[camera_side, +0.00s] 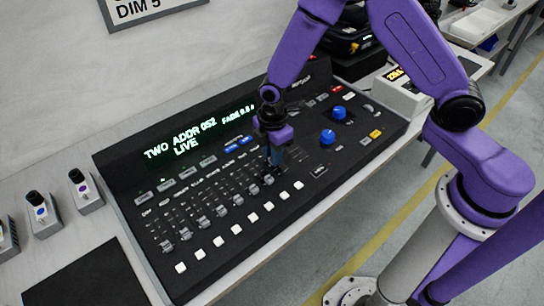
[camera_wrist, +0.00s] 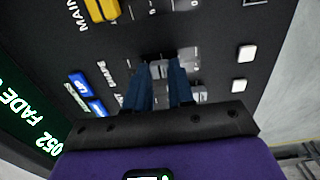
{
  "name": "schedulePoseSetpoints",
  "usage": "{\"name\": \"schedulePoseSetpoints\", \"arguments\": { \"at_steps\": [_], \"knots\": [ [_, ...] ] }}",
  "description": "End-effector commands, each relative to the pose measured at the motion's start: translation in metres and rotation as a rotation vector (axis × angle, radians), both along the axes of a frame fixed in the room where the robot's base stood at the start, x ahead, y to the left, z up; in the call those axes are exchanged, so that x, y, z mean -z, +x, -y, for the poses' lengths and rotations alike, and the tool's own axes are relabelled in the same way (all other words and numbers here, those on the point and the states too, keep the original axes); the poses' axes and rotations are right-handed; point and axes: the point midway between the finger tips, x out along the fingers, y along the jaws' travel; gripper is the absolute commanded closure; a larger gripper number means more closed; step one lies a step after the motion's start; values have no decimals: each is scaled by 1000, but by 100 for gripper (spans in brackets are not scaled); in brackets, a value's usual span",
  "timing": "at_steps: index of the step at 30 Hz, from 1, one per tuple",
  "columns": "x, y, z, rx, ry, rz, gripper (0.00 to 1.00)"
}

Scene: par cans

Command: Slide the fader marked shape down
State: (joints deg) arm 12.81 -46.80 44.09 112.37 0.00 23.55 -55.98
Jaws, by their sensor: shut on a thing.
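A black lighting console (camera_side: 310,190) carries a row of grey fader caps along its front half. My gripper (camera_side: 270,165) points down at the right part of this row, with its blue fingers at a cap near the row's right end. In the wrist view, my gripper (camera_wrist: 163,85) is shut on the grey cap of the shape fader (camera_wrist: 160,68), which lies between the fingertips. The printed word SHAPE (camera_wrist: 107,76) is to the left of that cap, on the screen side. The fingers hide part of the cap and its slot.
White buttons (camera_side: 253,217) line the console's front edge below the faders. A green-lit screen (camera_side: 190,140) stands behind. Blue knobs (camera_side: 328,137) are to the right. Small devices (camera_side: 80,190) and a black mat (camera_side: 85,275) lie to the left.

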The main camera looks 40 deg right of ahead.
Motion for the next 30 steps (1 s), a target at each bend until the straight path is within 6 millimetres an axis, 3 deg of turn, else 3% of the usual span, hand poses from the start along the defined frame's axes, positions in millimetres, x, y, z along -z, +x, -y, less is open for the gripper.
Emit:
{"name": "schedulePoseSetpoints", "arguments": {
  "at_steps": [30],
  "knots": [
    [0, -29, -1, -1, 1, 1, 83]
  ]
}}
